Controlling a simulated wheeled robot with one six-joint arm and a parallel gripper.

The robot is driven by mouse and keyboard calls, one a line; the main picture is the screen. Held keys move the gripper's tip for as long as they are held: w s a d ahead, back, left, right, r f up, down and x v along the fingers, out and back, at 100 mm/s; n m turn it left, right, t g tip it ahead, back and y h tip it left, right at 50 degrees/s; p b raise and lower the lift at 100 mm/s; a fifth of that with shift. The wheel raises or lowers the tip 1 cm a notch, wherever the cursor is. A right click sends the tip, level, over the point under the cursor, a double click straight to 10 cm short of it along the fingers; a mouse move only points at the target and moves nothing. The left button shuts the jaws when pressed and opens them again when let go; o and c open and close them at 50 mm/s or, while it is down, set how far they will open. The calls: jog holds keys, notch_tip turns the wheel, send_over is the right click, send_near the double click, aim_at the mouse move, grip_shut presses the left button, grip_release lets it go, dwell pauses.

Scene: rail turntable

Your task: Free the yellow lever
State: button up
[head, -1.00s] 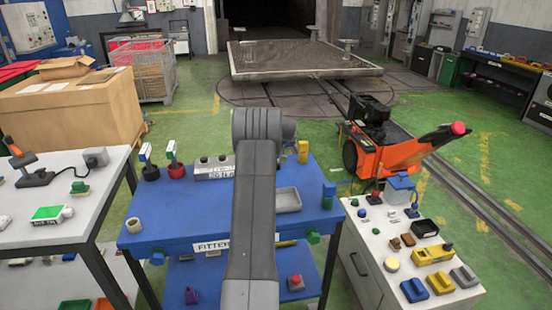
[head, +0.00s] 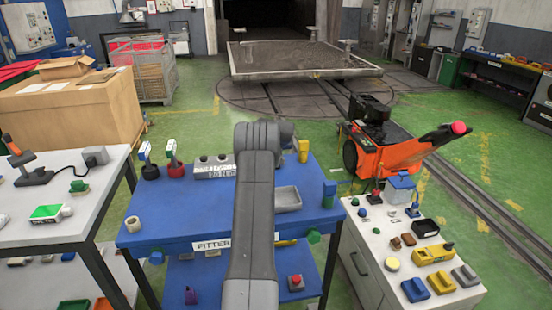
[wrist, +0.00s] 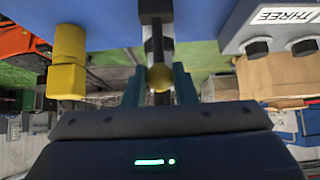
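In the wrist view, which is upside down, a lever with a dark shaft and a round yellow knob (wrist: 160,77) stands out from the blue bench top. My gripper (wrist: 160,92) has its two teal fingers on either side of the knob, with a narrow gap showing at each side. It looks open. A blocky yellow post (wrist: 67,62) stands to one side of the lever; it also shows in the head view (head: 303,150). In the head view my arm hides the lever and my gripper.
An orange tug (head: 385,153) stands behind right. A white cabinet (head: 365,245) with several parts stands at right.

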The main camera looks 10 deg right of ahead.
jog(key=shift+s+f, duration=0.1)
jog(key=shift+s, duration=0.05)
jog(key=shift+s+b, duration=0.2)
jog(key=shift+b, duration=0.3)
jog(key=shift+s+b, duration=0.3)
jog(key=shift+s, duration=0.2)
jog(key=shift+f, duration=0.1)
jog(key=shift+s+f+b, duration=0.25)
jog(key=shift+s+b, duration=0.25)
jog(key=shift+b, duration=0.2)
jog(key=shift+s, duration=0.3)
